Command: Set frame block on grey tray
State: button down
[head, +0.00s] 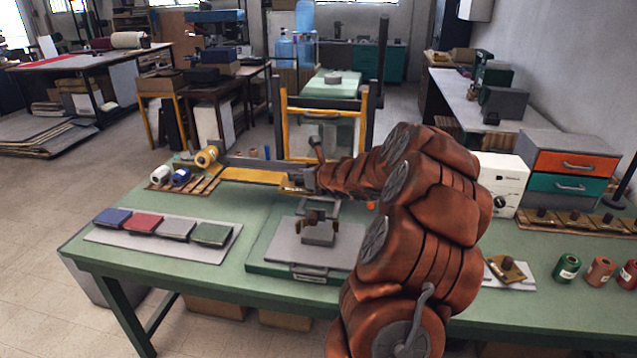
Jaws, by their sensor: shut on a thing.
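The frame block (318,237) is a small grey block at the middle of the green table. It is over the grey tray (279,246), a flat grey plate on a green base with a handle at its front. My gripper (317,224) comes down from the wrist of my copper-coloured arm. Its brass-coloured fingers are at either side of the block's upper part, shut on it. A dark piece shows between the fingers. The block looks level; I cannot tell whether its underside touches the tray. My arm covers the area to the right of the tray.
A pale board (212,252) with several velvet pads (145,222) lies to the left. Thread spools (207,156) stand behind it. A yellow frame (324,113) rises behind the table. On the right are a brass piece (507,269), a white box (497,178) and coloured spools (601,271).

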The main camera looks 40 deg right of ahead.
jog(key=shift+m+h, duration=0.3)
jog(key=shift+h, duration=0.2)
jog(key=s+d, duration=0.1)
jog(key=d+f, duration=0.1)
jog(key=d, duration=0.1)
jog(key=s+d, duration=0.1)
jog(key=d, duration=0.1)
jog(key=shift+s+f, duration=0.35)
notch_tip(320, 180, down, 7)
jog(key=b, duration=0.5)
jog(key=shift+w+d+b, duration=0.35)
jog(key=shift+d, duration=0.1)
jog(key=shift+r, duration=0.15)
jog(key=c, duration=0.8)
grip_release()
jog(key=v, duration=1.2)
jog(key=shift+r, duration=0.1)
